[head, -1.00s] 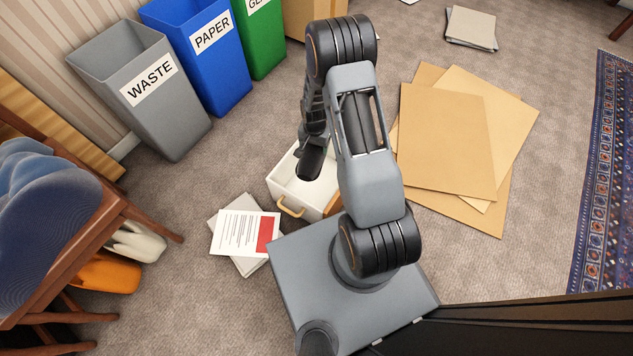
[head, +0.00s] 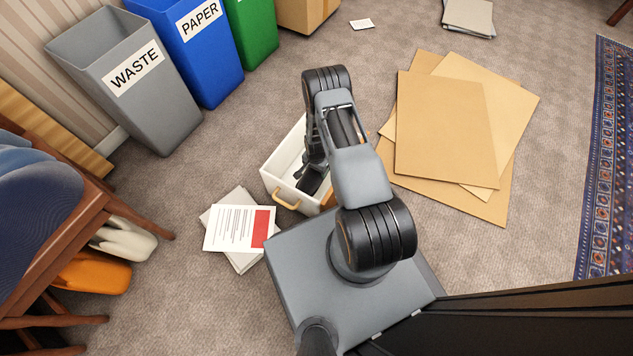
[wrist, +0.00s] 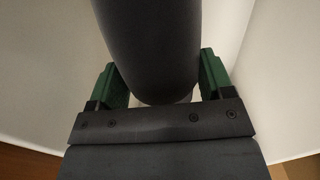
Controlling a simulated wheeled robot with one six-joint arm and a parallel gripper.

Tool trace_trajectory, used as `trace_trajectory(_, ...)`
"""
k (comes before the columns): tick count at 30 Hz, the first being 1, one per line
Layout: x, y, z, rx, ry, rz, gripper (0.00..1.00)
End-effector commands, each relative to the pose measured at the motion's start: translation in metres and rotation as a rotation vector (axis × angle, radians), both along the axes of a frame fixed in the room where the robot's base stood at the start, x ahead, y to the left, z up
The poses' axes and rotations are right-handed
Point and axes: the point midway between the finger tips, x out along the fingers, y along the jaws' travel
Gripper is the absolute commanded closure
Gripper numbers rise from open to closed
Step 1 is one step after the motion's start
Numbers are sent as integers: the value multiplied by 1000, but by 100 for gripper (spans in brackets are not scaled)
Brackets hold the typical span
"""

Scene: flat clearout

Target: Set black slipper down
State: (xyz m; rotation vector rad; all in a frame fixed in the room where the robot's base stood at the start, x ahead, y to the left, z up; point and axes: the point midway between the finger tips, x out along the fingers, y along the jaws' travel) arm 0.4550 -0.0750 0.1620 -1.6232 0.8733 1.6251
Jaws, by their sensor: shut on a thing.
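My gripper (wrist: 159,76) is shut on the black slipper (wrist: 150,40), with its green fingers on either side of it in the wrist view. In the head view the slipper (head: 311,181) is dark and partly hidden by my arm. It is down inside a white box (head: 277,172) with a tan handle at the front. Pale box walls surround the slipper in the wrist view. Whether it touches the box floor I cannot tell.
Papers (head: 238,229) lie left of the box. Flat cardboard sheets (head: 440,130) lie to its right. A grey waste bin (head: 165,110), a blue paper bin (head: 212,65) and a green bin (head: 254,35) stand behind. A wooden chair (head: 95,205) is at left.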

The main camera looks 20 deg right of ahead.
Motion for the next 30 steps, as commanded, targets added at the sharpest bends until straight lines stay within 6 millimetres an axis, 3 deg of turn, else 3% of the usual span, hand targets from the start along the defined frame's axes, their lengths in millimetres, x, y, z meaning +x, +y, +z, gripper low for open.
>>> trace_trajectory(1, 0, 0, -17, 0, 0, 0, 53)
trace_trajectory(6, 0, 0, -42, 0, 0, 1, 53)
trace_trajectory(16, 0, 0, -57, 0, 0, 1, 53)
trace_trajectory(24, 0, 0, -92, 0, 0, 1, 53)
trace_trajectory(30, 0, 0, -93, 0, 0, 1, 53)
